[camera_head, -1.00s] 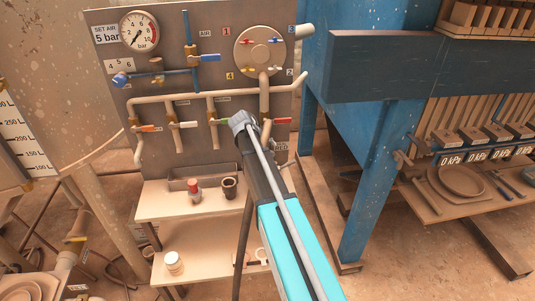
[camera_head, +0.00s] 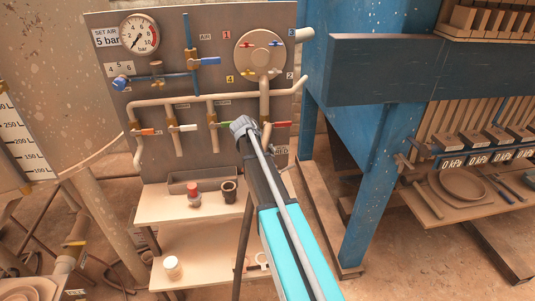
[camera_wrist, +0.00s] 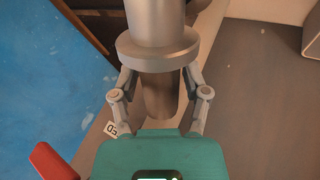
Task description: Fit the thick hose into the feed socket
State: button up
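In the wrist view a grey cylinder with a wide round collar (camera_wrist: 158,48), which looks like the end of the thick hose, lies between the fingers of my gripper (camera_wrist: 160,82). The fingers close in on both sides of it just by the collar; the collar hides their tips. A narrower, darker section continues between the fingers. In the head view my arm's end (camera_head: 242,125) hides the gripper. A dark tube (camera_head: 241,240) hangs below it, perhaps the hose. The feed label (camera_head: 281,150) is right of my arm's end, partly readable in the wrist view (camera_wrist: 112,129). The socket itself is not clearly visible.
A panel with pipes, valves and a gauge (camera_head: 138,31) stands behind. A red valve handle (camera_head: 282,124) is close to my arm's end and shows in the wrist view (camera_wrist: 52,160). A blue post (camera_head: 368,205) stands to the right. Shelves below hold a red-topped jar (camera_head: 194,194) and a dark cup (camera_head: 229,191).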

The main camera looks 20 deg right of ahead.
grip_shut()
jog(key=shift+s+a+r+p, duration=0.1)
jog(key=shift+s+r+p, duration=0.4)
jog(key=shift+r+p, duration=0.1)
jog(key=s+a+r+p, duration=0.1)
jog(key=s+r+p, duration=0.2)
jog(key=s, duration=0.3)
jog(key=s+a+r+p, duration=0.2)
jog(key=s+r+p, duration=0.1)
jog(key=s, duration=0.3)
jog(key=shift+s+a+r+p, duration=0.25)
jog(key=shift+a+r+p, duration=0.05)
jog(key=shift+r+p, duration=0.15)
